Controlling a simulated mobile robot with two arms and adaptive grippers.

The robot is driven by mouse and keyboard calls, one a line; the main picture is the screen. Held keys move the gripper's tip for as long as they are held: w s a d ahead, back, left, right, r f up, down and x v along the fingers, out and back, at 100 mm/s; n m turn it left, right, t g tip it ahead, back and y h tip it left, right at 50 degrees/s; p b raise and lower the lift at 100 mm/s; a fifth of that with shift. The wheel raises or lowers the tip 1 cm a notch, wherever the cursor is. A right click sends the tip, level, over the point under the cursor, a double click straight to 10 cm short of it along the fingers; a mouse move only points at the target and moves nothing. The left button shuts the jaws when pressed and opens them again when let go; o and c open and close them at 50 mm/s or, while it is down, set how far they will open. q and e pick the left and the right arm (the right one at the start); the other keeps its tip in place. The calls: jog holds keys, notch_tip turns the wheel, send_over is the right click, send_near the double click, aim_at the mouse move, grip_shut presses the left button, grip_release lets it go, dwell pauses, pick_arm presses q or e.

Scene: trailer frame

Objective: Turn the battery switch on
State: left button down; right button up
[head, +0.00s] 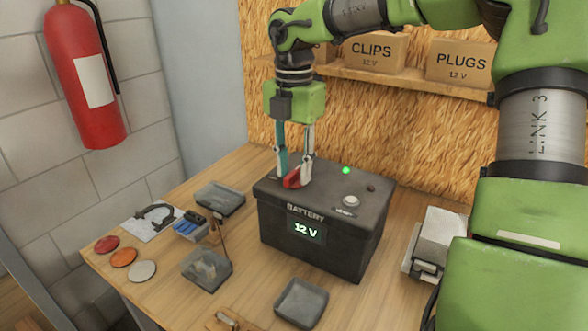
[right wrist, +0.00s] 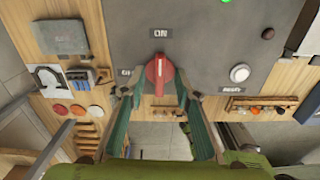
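The battery (head: 330,243) is a dark grey box on the wooden bench, with a lit "12 V" display on its front. A green light (head: 346,170) glows on its top. The battery switch (right wrist: 159,76) is a red knob with a pale line. In the right wrist view it points straight at the "ON" label (right wrist: 160,34); another label at its left is partly hidden. It also shows in the head view (head: 293,181). My right gripper (right wrist: 159,88) is open, its fingers on either side of the knob with gaps visible. My left gripper is not in view.
Grey trays (head: 220,197), colored discs (head: 123,257) and small parts lie left of the battery. A grey device (head: 436,240) stands at its right. A shelf with boxes labelled "CLIPS" (head: 374,52) and "PLUGS" (head: 460,62) is behind. A fire extinguisher (head: 85,75) hangs on the left wall.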

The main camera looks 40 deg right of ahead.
jog(key=shift+r+p, duration=1.95)
jog(key=shift+r, duration=0.9)
